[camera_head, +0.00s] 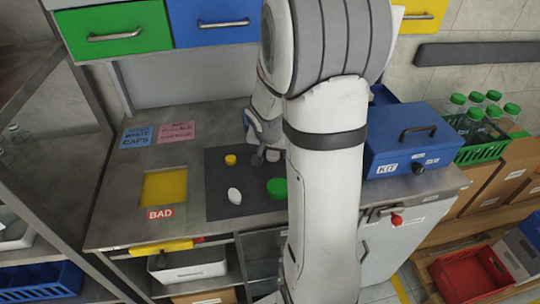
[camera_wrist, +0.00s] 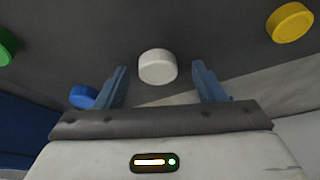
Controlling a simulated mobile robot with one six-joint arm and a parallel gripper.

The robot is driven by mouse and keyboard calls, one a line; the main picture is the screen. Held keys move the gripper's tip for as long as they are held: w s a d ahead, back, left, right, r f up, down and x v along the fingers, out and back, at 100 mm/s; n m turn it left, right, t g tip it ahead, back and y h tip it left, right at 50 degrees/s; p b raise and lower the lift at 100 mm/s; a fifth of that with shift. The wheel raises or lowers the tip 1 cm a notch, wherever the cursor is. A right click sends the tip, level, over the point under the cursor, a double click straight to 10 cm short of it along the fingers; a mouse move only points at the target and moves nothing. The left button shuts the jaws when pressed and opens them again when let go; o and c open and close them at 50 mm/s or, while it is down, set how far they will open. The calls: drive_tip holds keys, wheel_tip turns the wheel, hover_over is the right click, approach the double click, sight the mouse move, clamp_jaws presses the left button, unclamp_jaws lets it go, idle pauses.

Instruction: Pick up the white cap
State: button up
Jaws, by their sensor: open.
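A white round cap (camera_wrist: 157,67) lies on the dark mat in the wrist view, centred in the gap between the fingertips and slightly beyond them. My gripper (camera_wrist: 158,80) is open, with one blue finger on each side of the cap and no clear contact. In the head view my gripper (camera_head: 262,152) is low over the back of the mat, and a small pale cap (camera_head: 272,156) shows beside it, partly hidden. A second white, oval-looking piece (camera_head: 235,195) lies nearer the mat's front.
On the mat (camera_head: 222,208) are a yellow cap (camera_head: 230,160) and a green cap (camera_head: 277,188). A blue cap (camera_wrist: 83,97) is close to one finger in the wrist view. A blue KIT box (camera_head: 400,150) stands right of my arm. A yellow BAD area (camera_head: 165,188) is at left.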

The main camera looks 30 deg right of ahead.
drive_tip(key=shift+c, duration=0.4)
drive_tip(key=c, duration=1)
